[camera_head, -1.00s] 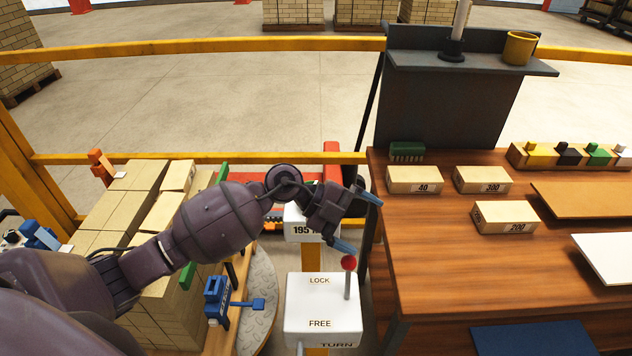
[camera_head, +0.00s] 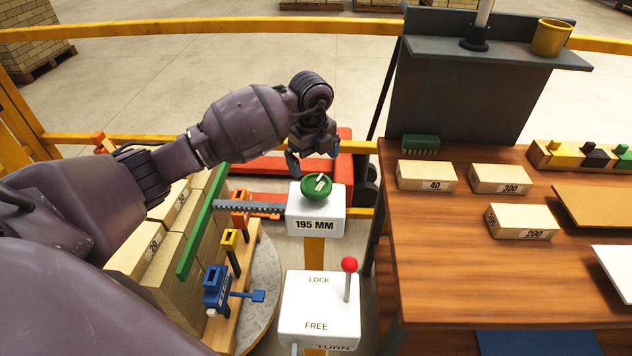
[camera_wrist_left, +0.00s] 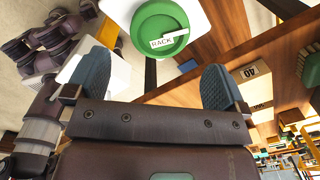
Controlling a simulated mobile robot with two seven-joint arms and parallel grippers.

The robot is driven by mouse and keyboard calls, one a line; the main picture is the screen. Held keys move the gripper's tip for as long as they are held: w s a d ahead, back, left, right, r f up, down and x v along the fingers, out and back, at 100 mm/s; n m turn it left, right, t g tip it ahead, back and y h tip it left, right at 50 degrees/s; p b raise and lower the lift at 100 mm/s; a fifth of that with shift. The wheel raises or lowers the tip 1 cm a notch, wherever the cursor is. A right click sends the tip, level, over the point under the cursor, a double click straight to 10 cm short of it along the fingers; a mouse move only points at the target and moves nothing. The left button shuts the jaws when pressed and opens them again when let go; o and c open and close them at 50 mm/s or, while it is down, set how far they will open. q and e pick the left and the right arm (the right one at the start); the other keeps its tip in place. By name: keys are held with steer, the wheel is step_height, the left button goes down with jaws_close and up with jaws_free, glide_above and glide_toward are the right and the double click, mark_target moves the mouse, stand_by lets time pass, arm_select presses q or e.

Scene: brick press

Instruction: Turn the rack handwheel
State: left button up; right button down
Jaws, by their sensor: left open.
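The green rack handwheel (camera_head: 317,189) sits on top of a white box marked 195 MM (camera_head: 315,222). A toothed rack bar (camera_head: 250,207) runs left from that box. My left gripper (camera_head: 313,167) is open and empty, just above and behind the handwheel, fingers pointing down. In the left wrist view the handwheel (camera_wrist_left: 160,28), with a white RACK label, lies beyond the spread fingers (camera_wrist_left: 155,85), roughly between them. Contact does not show. My right gripper is not in view.
A white LOCK/FREE box (camera_head: 319,310) with a red-knobbed lever (camera_head: 350,268) stands in front. The wooden table (camera_head: 450,260) with marked blocks is on the right. Stacked bricks (camera_head: 150,250), a green bar (camera_head: 203,222) and a blue clamp (camera_head: 217,288) are on the left.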

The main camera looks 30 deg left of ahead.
mark_target(315, 181)
arm_select(q)
step_height(315, 181, down, 8)
steer(key=shift+w+d+r+b, duration=0.1)
steer(key=shift+w+b, duration=0.05)
steer(key=shift+b, duration=0.4)
steer(key=shift+c, duration=0.2)
steer(key=c, duration=0.7)
